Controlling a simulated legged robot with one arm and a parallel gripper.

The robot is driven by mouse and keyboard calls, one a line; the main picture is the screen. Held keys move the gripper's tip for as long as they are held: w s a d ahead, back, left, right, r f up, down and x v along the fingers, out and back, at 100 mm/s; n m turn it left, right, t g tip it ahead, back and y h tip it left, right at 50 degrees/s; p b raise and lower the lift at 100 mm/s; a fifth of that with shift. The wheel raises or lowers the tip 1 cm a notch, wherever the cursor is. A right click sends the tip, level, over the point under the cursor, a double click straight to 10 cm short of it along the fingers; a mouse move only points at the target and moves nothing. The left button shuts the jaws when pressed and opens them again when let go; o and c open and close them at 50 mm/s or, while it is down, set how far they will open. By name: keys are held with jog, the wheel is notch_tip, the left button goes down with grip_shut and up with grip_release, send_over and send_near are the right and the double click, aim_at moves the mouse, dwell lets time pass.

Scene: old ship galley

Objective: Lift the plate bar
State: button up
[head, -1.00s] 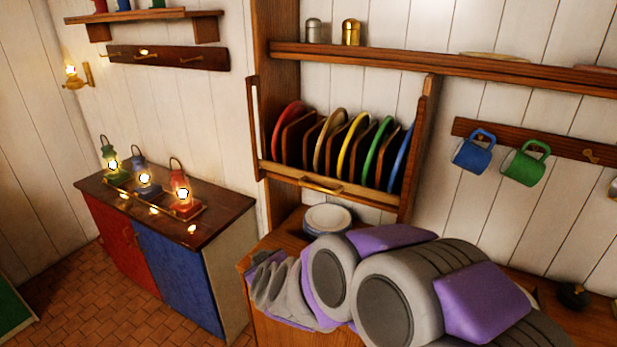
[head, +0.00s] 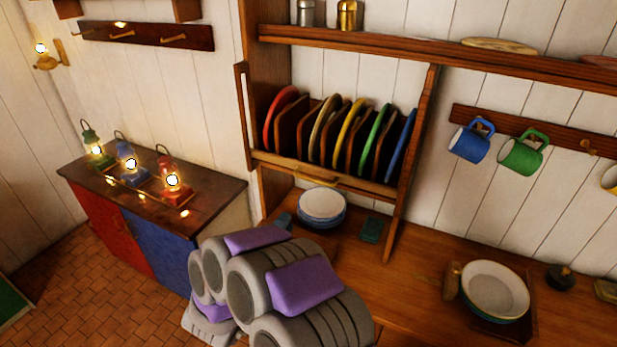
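The plate bar (head: 350,188) is a light wooden rail with a brass handle (head: 312,178). It runs level across the front of the plate rack (head: 243,115). Behind it, red (head: 284,108), yellow (head: 348,133), green (head: 374,140) and blue (head: 401,150) plates and a tan one (head: 323,130) stand upright between wooden dividers. My grey and purple arm is in the lower middle, below and in front of the rack, apart from the bar in the picture. I cannot make out my gripper's fingers; the arm links hide that end.
White plates (head: 323,206) are stacked on the counter (head: 405,262) under the rack, with a green sponge (head: 372,229) beside them. More bowls or plates (head: 495,290) stand at right. Blue (head: 470,142) and green mugs (head: 521,155) hang there. Lit lanterns (head: 172,182) stand on the left cabinet.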

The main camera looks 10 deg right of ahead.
aim_at(312, 181)
jog(key=b+x, duration=0.1)
jog(key=x, duration=1.6)
jog(key=shift+b, duration=0.4)
jog(key=shift+c, duration=0.2)
grip_shut()
